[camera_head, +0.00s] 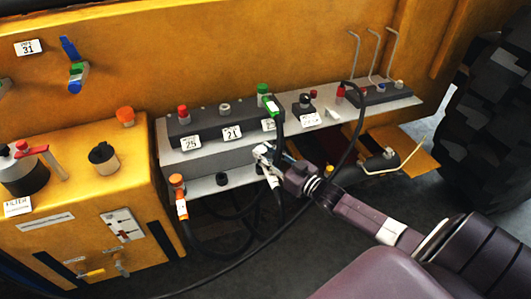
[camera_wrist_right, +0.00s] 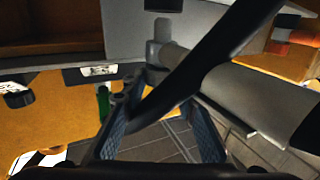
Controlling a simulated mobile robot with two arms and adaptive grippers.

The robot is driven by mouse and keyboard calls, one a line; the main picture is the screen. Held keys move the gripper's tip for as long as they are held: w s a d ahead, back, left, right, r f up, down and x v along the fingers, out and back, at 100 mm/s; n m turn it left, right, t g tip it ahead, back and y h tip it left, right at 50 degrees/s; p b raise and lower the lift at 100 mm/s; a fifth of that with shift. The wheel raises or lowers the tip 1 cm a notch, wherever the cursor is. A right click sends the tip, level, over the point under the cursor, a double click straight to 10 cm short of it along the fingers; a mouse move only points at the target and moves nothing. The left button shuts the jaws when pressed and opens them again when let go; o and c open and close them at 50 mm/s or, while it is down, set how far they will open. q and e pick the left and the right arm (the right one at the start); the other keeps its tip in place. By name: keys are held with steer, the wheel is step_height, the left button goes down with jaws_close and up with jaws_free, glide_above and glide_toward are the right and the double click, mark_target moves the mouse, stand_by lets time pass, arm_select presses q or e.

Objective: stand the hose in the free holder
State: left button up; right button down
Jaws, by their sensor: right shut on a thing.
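My right gripper (camera_head: 268,156) is at the front edge of the grey shelf, its fingers closed about a dark hose. In the right wrist view a thick black hose (camera_wrist_right: 205,68) crosses slantwise between the fingers (camera_wrist_right: 165,125). A green-sleeved hose end (camera_head: 270,105) shows above the gripper, by the grey block; whether it belongs to the held hose I cannot tell for certain. An orange-ended hose (camera_head: 182,208) hangs at the lower shelf's left. A dark round fitting (camera_head: 221,178) shows on that shelf. I cannot tell which holder is free. My left gripper is not in view.
The dark grey block (camera_head: 205,122) carries red, grey and green caps and number labels. A smaller block (camera_head: 380,94) with bent wires stands at the shelf's right. A yellow housing (camera_head: 75,185) is at left, a large tyre (camera_head: 490,130) at right. Loose hoses hang below the shelf.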

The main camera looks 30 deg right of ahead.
steer(key=shift+f+b, duration=1.1)
steer(key=shift+f, duration=0.35)
steer(key=c, duration=1.6)
jaws_free()
steer(key=shift+o, duration=0.7)
steer(key=shift+f, duration=0.1)
steer(key=s+d, duration=0.2)
steer(key=s, duration=0.9)
steer(key=shift+s+d, duration=0.2)
steer(key=shift+s, duration=0.2)
